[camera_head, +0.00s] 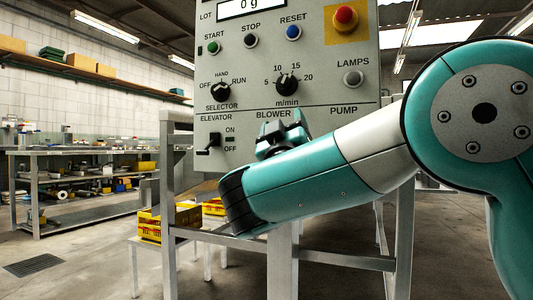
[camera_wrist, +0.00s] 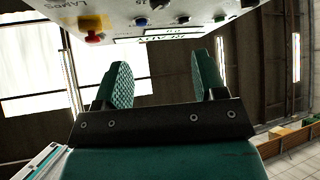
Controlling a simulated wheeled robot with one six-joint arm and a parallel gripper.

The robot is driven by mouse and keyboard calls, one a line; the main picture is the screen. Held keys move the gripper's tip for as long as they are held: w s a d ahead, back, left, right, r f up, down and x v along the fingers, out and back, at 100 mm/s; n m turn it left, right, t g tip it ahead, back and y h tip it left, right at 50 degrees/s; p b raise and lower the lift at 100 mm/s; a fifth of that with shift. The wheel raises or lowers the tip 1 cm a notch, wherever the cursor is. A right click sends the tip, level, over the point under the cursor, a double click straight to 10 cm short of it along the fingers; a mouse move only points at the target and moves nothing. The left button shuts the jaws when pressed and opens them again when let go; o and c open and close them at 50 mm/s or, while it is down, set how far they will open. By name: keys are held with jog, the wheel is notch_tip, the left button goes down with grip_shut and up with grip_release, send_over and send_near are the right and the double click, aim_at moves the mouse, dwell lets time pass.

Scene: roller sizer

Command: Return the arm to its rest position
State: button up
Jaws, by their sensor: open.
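My arm, teal and white, reaches in from the right in the head view, in front of the grey control panel (camera_head: 300,95). My gripper (camera_head: 283,122) is in front of the lower part of the panel, near the BLOWER label, and hides what lies behind it. In the wrist view my gripper (camera_wrist: 160,85) has its two fingers apart with nothing between them. The panel (camera_wrist: 175,22) shows beyond the fingertips at the top of that view.
The panel carries a red stop button (camera_head: 345,18), a selector knob (camera_head: 220,91) and an elevator switch (camera_head: 208,143). A metal frame (camera_head: 170,215) stands below it. Yellow crates (camera_head: 150,223) sit at lower left. A workbench (camera_head: 90,170) stands further back. Floor at left is free.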

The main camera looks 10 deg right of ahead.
jog(key=w+d+f+m+g+y+p, duration=0.2)
jog(key=d+f+g+p, duration=0.2)
jog(key=d+g+p, duration=0.15)
jog(key=s+a+f+g+y+p, duration=0.1)
jog(key=s+f+g+y+p, duration=0.3)
jog(key=f+g, duration=0.25)
jog(key=s+a+f+n+g+y+p, duration=0.2)
jog(key=s+g, duration=0.2)
jog(key=s, duration=0.5)
jog(key=s+a+f+n+g+y+p, duration=0.2)
jog(key=s+g+p, duration=0.15)
jog(key=s, duration=0.65)
jog(key=s+a+f+n+g+y+p, duration=0.1)
jog(key=s+a+n+g+y+p, duration=0.15)
jog(key=s+g, duration=0.45)
jog(key=s+r+p, duration=0.1)
jog(key=r+p, duration=1.7)
jog(key=s+r+t+p, duration=0.1)
jog(key=s+r+p, duration=0.1)
jog(key=r+p, duration=1.6)
jog(key=shift+s+r, duration=0.25)
jog(key=shift+r, duration=0.25)
